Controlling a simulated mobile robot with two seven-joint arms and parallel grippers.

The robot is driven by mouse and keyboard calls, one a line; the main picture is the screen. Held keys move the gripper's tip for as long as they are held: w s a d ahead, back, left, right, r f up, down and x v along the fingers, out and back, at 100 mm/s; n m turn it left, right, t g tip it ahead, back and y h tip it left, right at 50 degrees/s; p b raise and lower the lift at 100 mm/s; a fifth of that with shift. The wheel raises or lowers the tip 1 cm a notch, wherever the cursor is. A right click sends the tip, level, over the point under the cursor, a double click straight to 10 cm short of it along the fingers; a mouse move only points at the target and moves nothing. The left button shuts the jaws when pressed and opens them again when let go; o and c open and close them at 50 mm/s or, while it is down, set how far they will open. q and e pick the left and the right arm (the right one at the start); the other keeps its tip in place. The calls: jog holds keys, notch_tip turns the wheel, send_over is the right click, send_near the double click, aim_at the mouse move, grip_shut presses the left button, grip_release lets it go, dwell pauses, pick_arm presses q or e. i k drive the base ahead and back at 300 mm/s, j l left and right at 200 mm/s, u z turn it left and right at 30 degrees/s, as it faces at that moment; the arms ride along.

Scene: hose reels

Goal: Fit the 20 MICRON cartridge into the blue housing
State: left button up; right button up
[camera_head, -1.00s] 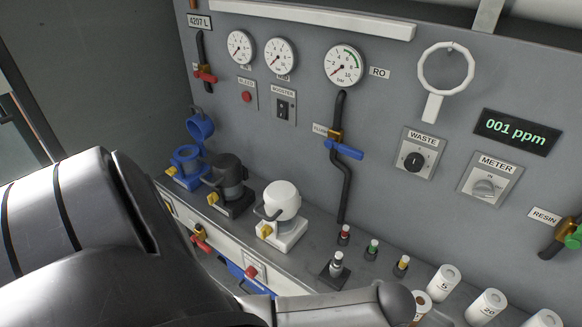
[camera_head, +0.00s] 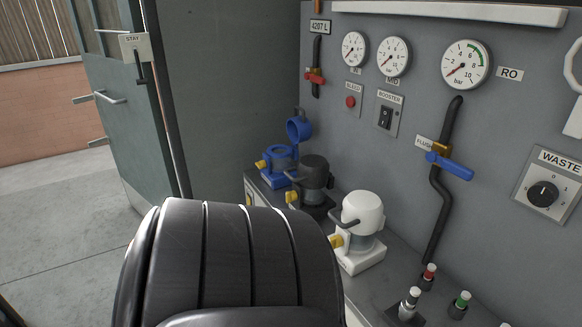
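The blue housing (camera_head: 277,168) stands at the far left end of the grey bench. Its blue cap (camera_head: 299,130) is off to the side, raised and tilted above and right of the housing. The 20 MICRON cartridge is not in view now. A large dark part of my own arm fills the lower middle of the picture and covers the front of the bench. Neither of my grippers shows, so what they hold cannot be seen.
A black housing (camera_head: 314,180) and a white housing (camera_head: 361,232) stand right of the blue one. The grey panel behind carries gauges, a blue-handled valve (camera_head: 450,165) and a WASTE knob (camera_head: 543,194). A door (camera_head: 125,110) stands open at left.

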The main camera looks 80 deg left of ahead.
aim_at(274, 175)
jog(key=i+l+u, duration=0.15)
jog(key=u, duration=0.25)
jog(key=l+u, duration=0.35)
jog(key=i+l, duration=0.05)
